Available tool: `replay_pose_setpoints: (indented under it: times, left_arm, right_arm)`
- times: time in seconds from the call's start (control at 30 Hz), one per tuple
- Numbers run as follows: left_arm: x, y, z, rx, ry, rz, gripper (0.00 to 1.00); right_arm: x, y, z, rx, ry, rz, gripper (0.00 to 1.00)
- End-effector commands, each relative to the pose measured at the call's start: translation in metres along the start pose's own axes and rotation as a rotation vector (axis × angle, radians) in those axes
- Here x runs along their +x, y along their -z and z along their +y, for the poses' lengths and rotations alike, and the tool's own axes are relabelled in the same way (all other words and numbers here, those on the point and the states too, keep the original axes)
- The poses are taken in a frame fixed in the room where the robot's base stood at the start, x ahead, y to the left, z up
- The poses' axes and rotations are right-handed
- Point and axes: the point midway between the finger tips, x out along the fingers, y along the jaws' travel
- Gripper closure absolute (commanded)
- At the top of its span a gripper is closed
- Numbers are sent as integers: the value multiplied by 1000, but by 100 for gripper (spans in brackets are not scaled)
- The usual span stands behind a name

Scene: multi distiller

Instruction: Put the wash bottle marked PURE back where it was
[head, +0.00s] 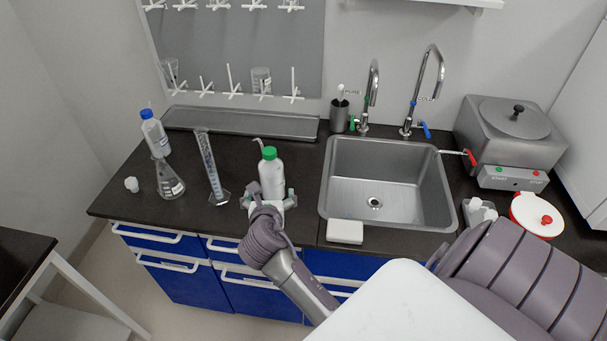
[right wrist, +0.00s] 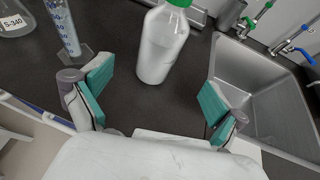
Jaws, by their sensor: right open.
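A white wash bottle with a green cap (head: 271,175) and a bent spout stands upright on the dark counter, left of the sink. It also shows in the right wrist view (right wrist: 164,45), its top cut off. I cannot read any marking on it. My right gripper (head: 268,197) is open on the near side of the bottle. In the right wrist view the teal-padded fingers (right wrist: 156,88) are spread wide, with the bottle between and just beyond their tips, not gripped. My left gripper is not in view.
A graduated cylinder (head: 209,168), a flask (head: 168,180) and a blue-capped bottle (head: 154,135) stand to the left. A metal tray (head: 240,123) lies behind. The sink (head: 385,208) is to the right, with two taps and a white block (head: 345,231) in front.

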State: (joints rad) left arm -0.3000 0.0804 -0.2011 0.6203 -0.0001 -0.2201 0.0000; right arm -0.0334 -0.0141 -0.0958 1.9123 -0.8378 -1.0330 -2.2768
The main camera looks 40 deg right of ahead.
Motion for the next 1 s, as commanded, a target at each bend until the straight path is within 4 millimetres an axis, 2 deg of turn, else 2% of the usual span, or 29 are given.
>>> replay_pose_setpoints:
  times: [0.23,0.33,0.47,0.57,0.63,0.67,0.7,0.83,0.97,1.0]
  left_arm:
    - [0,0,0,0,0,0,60]
    - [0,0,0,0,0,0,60]
    - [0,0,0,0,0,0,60]
    - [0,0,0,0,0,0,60]
    - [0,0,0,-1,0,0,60]
    - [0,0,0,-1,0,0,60]
    - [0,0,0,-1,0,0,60]
    - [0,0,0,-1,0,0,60]
    - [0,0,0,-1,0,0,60]
    - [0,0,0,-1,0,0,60]
  right_arm:
    - [-2,1,1,10,-5,2,4]
    - [-3,8,8,107,-47,14,4]
    - [-9,29,31,427,-176,75,4]
    - [-17,50,52,756,-277,178,4]
    - [-22,72,63,979,-316,278,4]
    - [-24,85,68,1070,-321,327,4]
    - [-24,107,71,1186,-312,399,4]
    - [-20,209,62,1441,-153,612,4]
    - [-23,313,30,1576,79,741,4]
    - [-28,349,14,1621,169,773,4]
